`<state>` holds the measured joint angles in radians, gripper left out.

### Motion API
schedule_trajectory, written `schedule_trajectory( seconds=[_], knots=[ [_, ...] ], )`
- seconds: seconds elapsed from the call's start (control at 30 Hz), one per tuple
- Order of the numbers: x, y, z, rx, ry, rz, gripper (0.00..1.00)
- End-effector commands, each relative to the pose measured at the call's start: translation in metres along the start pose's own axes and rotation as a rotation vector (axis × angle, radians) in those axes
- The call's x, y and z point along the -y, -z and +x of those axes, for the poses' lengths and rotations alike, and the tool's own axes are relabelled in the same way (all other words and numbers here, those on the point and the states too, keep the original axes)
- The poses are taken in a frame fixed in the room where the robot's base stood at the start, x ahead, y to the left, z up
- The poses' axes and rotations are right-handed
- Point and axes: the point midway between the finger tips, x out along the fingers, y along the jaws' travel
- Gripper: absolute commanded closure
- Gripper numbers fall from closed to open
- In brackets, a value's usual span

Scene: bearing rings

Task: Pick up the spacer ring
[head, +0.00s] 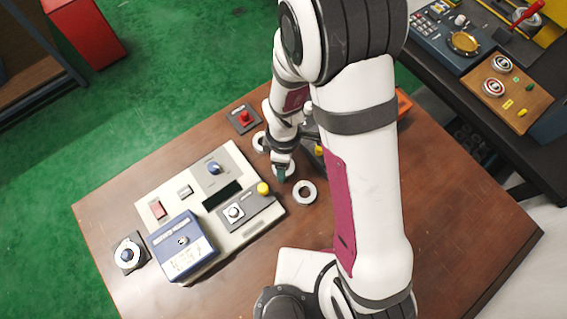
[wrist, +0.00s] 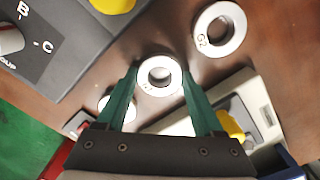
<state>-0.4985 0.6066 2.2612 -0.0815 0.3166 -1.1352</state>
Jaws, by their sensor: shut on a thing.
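My gripper (head: 281,174) points down at the table beside the grey control panel. In the wrist view its two green fingers (wrist: 160,72) are closed on the sides of a pale metal ring (wrist: 144,74). This ring lies flat between the fingertips; I cannot tell whether it touches the table. A second ring (head: 305,183) lies free on the table to the right of my gripper. A marked ring (wrist: 205,39) lies free at the upper right of the wrist view. Another ring (head: 257,140) lies behind my gripper, partly hidden by the arm. I cannot read which ring is the spacer.
The grey control panel (head: 165,187) with knobs and a yellow button (head: 263,188) stands close on the left. A blue meter box (head: 181,244) stands at its front. A red button box (head: 244,117) is at the table's back edge. The wooden table (head: 458,235) is clear at the right.

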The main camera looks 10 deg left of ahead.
Motion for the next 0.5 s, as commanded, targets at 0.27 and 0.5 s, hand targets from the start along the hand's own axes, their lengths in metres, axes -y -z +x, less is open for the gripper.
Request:
schedule_trajectory(
  seconds=[0.27,0.5],
  knots=[
    [0.0,0.0,-0.001,0.0,-0.001,0.0,1.0],
    [-0.002,0.001,-0.038,-0.004,-0.007,0.0,1.0]
  ],
)
